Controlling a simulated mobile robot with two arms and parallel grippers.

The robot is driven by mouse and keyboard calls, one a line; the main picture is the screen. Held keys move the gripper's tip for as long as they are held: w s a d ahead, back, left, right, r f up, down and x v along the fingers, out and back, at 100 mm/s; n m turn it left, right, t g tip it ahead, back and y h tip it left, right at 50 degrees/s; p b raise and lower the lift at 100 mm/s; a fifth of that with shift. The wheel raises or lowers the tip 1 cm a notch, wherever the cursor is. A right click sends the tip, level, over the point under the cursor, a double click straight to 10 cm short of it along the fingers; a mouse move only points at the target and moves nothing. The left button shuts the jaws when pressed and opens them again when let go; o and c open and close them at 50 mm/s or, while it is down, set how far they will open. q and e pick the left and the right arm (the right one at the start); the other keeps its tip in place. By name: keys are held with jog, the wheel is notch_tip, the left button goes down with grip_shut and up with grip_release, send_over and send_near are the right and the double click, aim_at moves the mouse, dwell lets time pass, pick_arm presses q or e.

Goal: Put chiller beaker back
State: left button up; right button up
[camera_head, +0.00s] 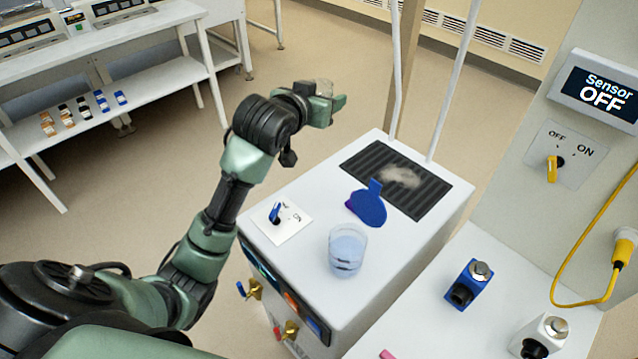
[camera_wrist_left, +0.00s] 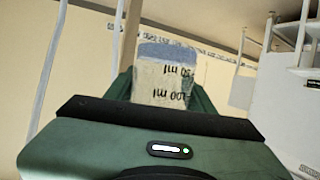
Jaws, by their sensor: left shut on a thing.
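My left gripper (camera_head: 333,108) is shut on a small clear beaker (camera_head: 325,88) and holds it in the air, left of and above the white chiller box (camera_head: 400,235). In the left wrist view the held beaker (camera_wrist_left: 165,75) sits between the green fingers, with upside-down ml markings and a bluish band at the top of the picture. Another clear beaker (camera_head: 347,252) with pale blue contents stands upright on the chiller's near top surface. My right gripper is not in view.
A blue flat round piece with a tab (camera_head: 368,204) lies beside the black ribbed grille (camera_head: 396,178), which has a pale smudge. Blue (camera_head: 470,285) and white (camera_head: 540,338) devices stand right. Thin white posts rise behind.

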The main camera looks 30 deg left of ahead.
pick_arm(q)
notch_tip(320, 180, down, 20)
jog(key=shift+r, duration=0.15)
dwell(0.3)
jog(key=o, duration=1.5)
jog(key=v, duration=1.2)
jog(key=shift+b, duration=0.4)
